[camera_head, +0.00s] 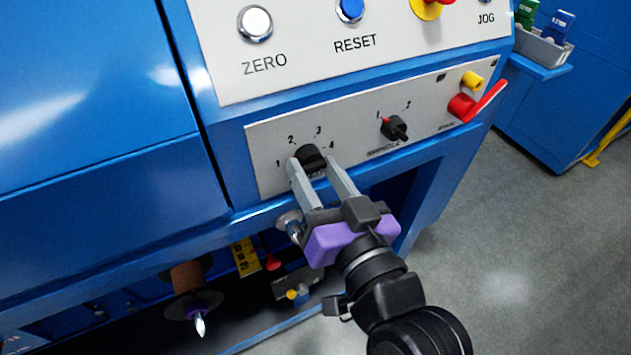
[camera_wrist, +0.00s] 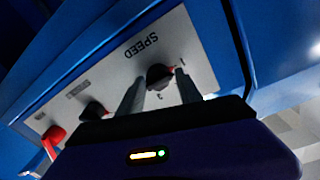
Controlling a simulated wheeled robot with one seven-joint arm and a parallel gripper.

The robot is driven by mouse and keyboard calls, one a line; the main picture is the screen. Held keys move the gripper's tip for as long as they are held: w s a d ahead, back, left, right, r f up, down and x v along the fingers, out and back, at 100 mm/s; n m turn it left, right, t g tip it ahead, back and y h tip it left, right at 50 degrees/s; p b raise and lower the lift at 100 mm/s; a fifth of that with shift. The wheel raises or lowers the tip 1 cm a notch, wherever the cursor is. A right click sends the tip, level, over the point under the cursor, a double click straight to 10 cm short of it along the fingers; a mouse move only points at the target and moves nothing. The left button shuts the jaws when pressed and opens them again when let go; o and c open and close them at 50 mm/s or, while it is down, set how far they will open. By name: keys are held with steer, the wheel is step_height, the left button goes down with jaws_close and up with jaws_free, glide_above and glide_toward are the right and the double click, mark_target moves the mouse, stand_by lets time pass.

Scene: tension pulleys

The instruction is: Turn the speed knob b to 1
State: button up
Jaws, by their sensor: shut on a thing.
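The black speed knob (camera_head: 310,155) sits on the lower grey panel, with printed numbers 1 to 4 around it. My gripper (camera_head: 312,165) reaches it from below, one finger on each side, shut on it. In the wrist view the knob (camera_wrist: 158,75) shows between the two fingers of my gripper (camera_wrist: 160,77), near an upside-down SPEED label. A red mark shows on the knob's right side there. I cannot read which number it points to; in the head view the fingers hide part of the knob and its label.
A second black knob (camera_head: 395,128) with a red mark and numbers 1 and 2 is to the right. Beyond it are a yellow button (camera_head: 472,80) and a red lever (camera_head: 485,101). ZERO (camera_head: 255,24) and RESET (camera_head: 350,9) buttons are above. Floor is clear at right.

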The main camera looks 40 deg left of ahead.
steer(key=shift+w+d+n+b, duration=0.3)
steer(key=shift+w+n+b, duration=0.15)
steer(key=shift+n, duration=0.05)
steer(key=shift+f, duration=0.1)
steer(key=o, duration=1.2)
steer(key=shift+s, duration=0.1)
steer(key=shift+s+a, duration=0.15)
steer(key=v, duration=0.7)
steer(key=shift+s+d, duration=0.2)
steer(key=shift+d, duration=0.15)
